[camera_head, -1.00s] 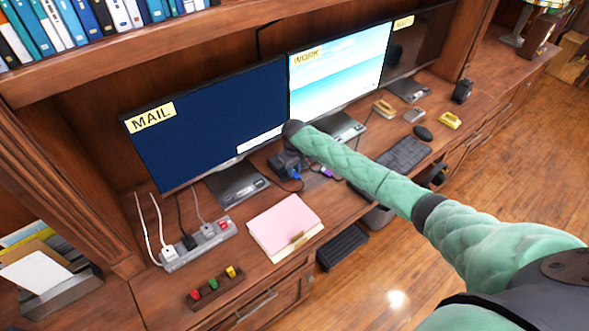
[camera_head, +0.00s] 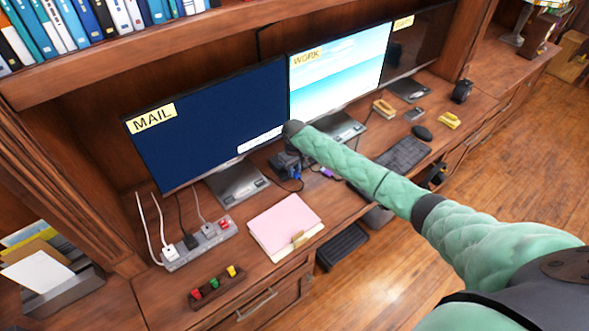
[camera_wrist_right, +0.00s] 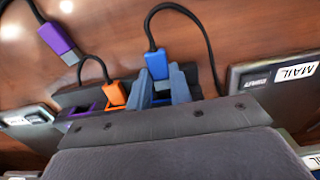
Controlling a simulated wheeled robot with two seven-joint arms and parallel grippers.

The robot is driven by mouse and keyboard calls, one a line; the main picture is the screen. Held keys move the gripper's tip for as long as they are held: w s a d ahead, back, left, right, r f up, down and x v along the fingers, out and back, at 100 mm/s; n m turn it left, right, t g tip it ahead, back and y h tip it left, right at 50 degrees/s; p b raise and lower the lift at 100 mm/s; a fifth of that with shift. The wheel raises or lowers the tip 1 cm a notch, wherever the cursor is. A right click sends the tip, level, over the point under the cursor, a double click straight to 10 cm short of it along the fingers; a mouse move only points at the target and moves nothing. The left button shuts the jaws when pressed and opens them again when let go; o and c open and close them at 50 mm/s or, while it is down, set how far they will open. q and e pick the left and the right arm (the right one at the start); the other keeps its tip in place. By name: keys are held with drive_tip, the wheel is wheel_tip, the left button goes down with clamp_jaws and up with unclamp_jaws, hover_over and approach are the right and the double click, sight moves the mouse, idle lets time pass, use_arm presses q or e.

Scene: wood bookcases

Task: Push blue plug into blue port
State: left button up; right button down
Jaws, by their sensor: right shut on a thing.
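The blue plug (camera_wrist_right: 156,63) stands on its dark cable in the right wrist view, at the fingertips of my right gripper (camera_wrist_right: 160,85). The two grey-blue fingers are shut on the plug. The blue port (camera_wrist_right: 161,101) is only partly visible between the fingers, close in front of the plug. My left gripper is not in view.
An orange plug (camera_wrist_right: 116,93) is at the port box, left of the blue one. A loose purple plug (camera_wrist_right: 58,39) lies near the purple port (camera_wrist_right: 77,111). A power strip (camera_head: 200,245), pink folder (camera_head: 284,222) and keyboard (camera_head: 405,155) are on the desk.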

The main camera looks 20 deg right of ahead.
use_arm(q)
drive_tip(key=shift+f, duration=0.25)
use_arm(e)
drive_tip(key=shift+w+a, duration=0.25)
drive_tip(key=shift+w, duration=0.4)
drive_tip(key=shift+w+a, duration=0.2)
drive_tip(key=shift+w, duration=0.4)
drive_tip(key=c, duration=1.2)
unclamp_jaws()
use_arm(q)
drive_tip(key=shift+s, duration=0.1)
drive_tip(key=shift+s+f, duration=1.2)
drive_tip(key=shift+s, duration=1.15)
use_arm(e)
drive_tip(key=shift+r+b, duration=0.3)
drive_tip(key=shift+b, duration=0.2)
wheel_tip(320, 180, up, 6)
drive_tip(key=shift+f+b, duration=0.25)
drive_tip(key=shift+b, duration=0.95)
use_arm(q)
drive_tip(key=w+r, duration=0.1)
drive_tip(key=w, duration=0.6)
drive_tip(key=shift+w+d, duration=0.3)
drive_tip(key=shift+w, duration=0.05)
use_arm(e)
drive_tip(key=shift+r, duration=0.85)
